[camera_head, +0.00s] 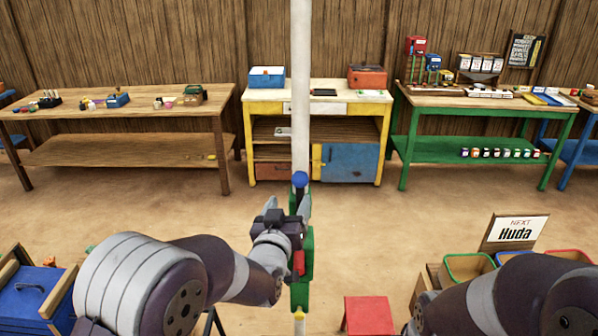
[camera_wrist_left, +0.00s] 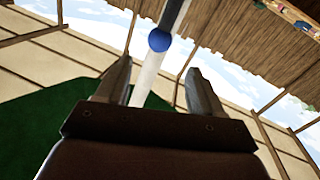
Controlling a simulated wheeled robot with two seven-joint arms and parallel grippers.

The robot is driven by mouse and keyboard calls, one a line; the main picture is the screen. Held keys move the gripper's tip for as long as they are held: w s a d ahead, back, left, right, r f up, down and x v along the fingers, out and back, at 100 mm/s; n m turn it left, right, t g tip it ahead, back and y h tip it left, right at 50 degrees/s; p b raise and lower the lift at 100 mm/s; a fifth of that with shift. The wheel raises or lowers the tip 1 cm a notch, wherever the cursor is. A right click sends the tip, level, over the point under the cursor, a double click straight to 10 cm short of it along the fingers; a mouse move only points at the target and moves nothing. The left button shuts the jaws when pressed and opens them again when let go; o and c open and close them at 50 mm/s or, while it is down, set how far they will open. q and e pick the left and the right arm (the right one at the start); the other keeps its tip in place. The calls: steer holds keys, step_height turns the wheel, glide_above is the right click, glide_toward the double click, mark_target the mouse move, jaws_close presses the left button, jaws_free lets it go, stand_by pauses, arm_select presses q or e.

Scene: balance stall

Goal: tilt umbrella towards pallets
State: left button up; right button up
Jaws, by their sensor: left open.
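The umbrella's white pole (camera_head: 300,85) stands upright in the middle of the head view; its canopy is out of that view. A blue ball knob (camera_head: 299,179) sits on the pole above a green bracket (camera_head: 307,255) with a red piece (camera_head: 299,262). My left gripper (camera_head: 303,203) is open at the pole, just below the knob. In the left wrist view, the open left gripper's fingers (camera_wrist_left: 158,76) stand either side of the pole (camera_wrist_left: 145,82), with the knob (camera_wrist_left: 159,40) beyond the fingertips. Contact cannot be told. No pallets are recognisable. My right gripper is out of view.
A wooden table (camera_head: 110,118) stands back left, a yellow cabinet (camera_head: 265,97) behind the pole, and a green table (camera_head: 402,150) back right. Open floor lies between.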

mark_target(298, 183)
arm_select(q)
steer(key=w+p, duration=0.1)
steer(key=w, duration=0.2)
steer(key=w+d+p, duration=0.1)
steer(key=w+p, duration=0.1)
steer(key=w, duration=0.1)
steer(key=w+d+p, duration=0.1)
steer(key=w, duration=0.3)
steer(key=shift+p, duration=0.3)
steer(key=shift+w+d, duration=0.15)
steer(key=shift+w, duration=0.35)
